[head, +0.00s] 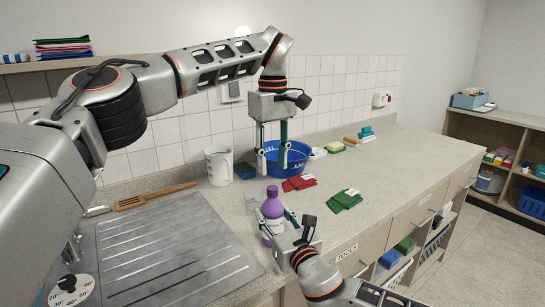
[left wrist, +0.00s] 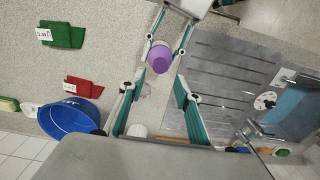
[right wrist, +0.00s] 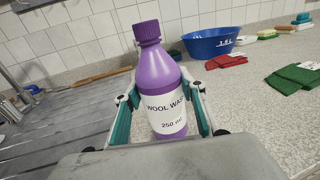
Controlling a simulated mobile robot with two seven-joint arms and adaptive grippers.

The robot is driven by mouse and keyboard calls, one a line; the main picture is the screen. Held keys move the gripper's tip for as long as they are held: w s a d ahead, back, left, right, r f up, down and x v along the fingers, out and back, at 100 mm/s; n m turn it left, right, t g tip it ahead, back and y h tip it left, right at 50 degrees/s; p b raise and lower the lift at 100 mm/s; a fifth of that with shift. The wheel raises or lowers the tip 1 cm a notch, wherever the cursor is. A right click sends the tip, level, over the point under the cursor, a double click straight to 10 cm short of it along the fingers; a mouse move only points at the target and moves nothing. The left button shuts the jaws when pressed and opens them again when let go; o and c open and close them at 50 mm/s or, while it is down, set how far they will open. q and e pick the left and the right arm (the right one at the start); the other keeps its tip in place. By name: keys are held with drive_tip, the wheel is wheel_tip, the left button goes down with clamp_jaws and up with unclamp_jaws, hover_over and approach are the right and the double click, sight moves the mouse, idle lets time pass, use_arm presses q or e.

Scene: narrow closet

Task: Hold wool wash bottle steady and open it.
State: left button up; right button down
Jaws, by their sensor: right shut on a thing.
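The purple wool wash bottle (head: 272,210) stands upright on the counter just right of the metal drainboard. Its ribbed purple cap (right wrist: 147,32) is on, and its white label faces the right wrist camera. My right gripper (head: 275,224) is shut on the bottle's body below the cap, one finger on each side. My left gripper (head: 273,163) points down above the bottle cap, empty, with its fingers spread apart. In the left wrist view the cap (left wrist: 160,57) lies beyond the gap between the left fingers, not touching them.
A wooden spatula (head: 155,197) lies behind the drainboard (head: 165,255). The tiled wall bounds the back.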

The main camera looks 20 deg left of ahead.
sight(272, 187)
use_arm(q)
wheel_tip(272, 187, down, 7)
drive_tip(key=shift+r, duration=0.2)
idle(0.3)
clamp_jaws()
